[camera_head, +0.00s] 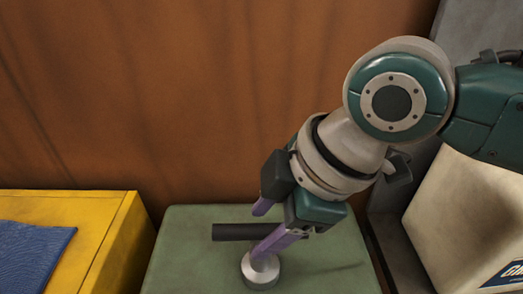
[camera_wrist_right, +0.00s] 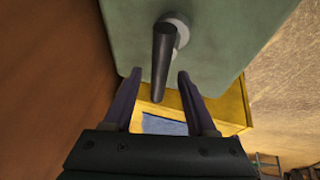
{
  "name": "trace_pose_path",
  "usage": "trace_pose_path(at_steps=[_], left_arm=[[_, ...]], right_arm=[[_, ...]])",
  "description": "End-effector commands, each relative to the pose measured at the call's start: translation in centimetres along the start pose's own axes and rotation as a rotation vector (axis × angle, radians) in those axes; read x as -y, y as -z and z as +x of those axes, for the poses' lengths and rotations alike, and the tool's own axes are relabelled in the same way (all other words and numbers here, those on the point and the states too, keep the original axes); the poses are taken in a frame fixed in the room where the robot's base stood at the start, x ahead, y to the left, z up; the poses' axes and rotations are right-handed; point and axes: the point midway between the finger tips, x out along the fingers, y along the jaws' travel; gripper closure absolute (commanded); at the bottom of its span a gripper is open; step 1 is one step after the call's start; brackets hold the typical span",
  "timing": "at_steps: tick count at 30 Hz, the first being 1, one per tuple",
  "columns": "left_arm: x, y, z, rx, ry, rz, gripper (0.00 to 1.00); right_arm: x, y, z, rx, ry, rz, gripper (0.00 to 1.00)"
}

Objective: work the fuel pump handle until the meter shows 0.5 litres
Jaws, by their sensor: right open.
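The pump handle is a dark round bar (camera_head: 228,232) that lies level above the green pump top. In the right wrist view the handle (camera_wrist_right: 162,58) runs from a pale round hub (camera_wrist_right: 181,35) to between my purple fingers. My right gripper (camera_head: 264,228) reaches down from the right with its fingers open on either side of the bar. The right wrist view shows the gripper (camera_wrist_right: 160,78) with a gap at both sides of the bar. A silver round fitting (camera_head: 261,278) stands below the near finger. No meter reading shows. My left gripper is out of view.
The green pump top (camera_head: 185,265) is otherwise bare. A yellow box (camera_head: 112,235) with a blue cloth-like top (camera_head: 30,250) stands at the left. A brown wall (camera_head: 150,100) is close behind. A cream block with a dark label (camera_head: 450,220) stands at the right.

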Motion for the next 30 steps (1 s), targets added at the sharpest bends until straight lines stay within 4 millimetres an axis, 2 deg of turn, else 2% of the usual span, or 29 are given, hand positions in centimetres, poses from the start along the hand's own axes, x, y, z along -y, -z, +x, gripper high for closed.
trace_pose_path(at_steps=[7, 21, 30], left_arm=[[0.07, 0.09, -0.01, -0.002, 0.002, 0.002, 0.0], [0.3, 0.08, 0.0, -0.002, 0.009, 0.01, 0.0], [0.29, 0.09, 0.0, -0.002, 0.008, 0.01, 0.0]], right_arm=[[0.01, 0.0, 0.05, 0.0, 0.0, 0.0, 0.45], [0.0, -0.02, 0.01, 0.0, 0.0, 0.001, 0.98], [0.0, -0.01, 0.01, 0.0, 0.0, 0.001, 1.0]])
